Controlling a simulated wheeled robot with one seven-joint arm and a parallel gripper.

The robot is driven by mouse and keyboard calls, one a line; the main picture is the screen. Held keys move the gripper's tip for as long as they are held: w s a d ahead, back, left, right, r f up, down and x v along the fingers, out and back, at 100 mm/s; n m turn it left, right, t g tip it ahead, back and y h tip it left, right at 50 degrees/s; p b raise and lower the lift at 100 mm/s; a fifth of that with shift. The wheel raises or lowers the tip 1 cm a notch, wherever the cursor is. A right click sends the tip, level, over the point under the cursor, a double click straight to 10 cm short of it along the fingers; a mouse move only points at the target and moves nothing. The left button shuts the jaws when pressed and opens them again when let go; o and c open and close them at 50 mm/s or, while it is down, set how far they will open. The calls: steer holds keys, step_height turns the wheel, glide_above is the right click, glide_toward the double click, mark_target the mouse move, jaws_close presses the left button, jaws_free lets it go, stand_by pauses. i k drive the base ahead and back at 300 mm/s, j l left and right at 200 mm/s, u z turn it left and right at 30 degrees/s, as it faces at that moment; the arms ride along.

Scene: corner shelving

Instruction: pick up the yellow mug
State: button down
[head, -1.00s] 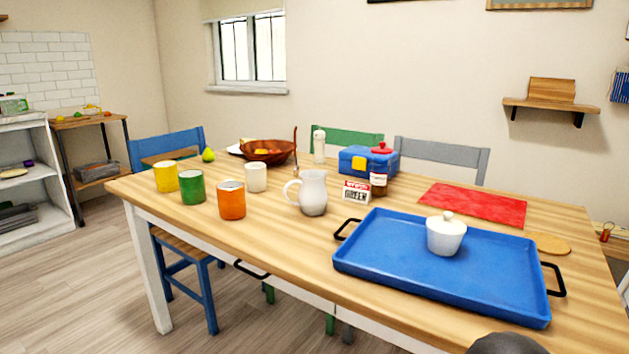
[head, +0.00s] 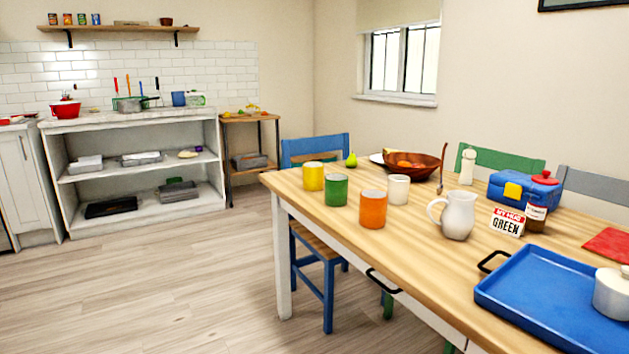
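The yellow mug (head: 314,176) stands upright on the wooden table (head: 420,228), near its left end. A green mug (head: 336,190) stands just to its right and nearer to me. An orange mug (head: 373,208) and a white mug (head: 398,189) stand further right. No handle shows on the yellow mug from here. My gripper is not in view.
A white pitcher (head: 458,216), a sign (head: 507,222), a jar (head: 535,217) and a blue tray (head: 545,290) are further right on the table. A fruit bowl (head: 412,163) is behind. A blue chair (head: 316,148) stands at the left end. Floor at left is clear.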

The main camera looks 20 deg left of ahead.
mark_target(313, 171)
steer(key=i+j+z, duration=0.2)
steer(key=j, duration=0.6)
steer(key=j+z, duration=0.2)
steer(key=j, duration=0.55)
steer(key=i+j+z, duration=0.15)
steer(key=j, duration=0.65)
steer(key=k, duration=0.05)
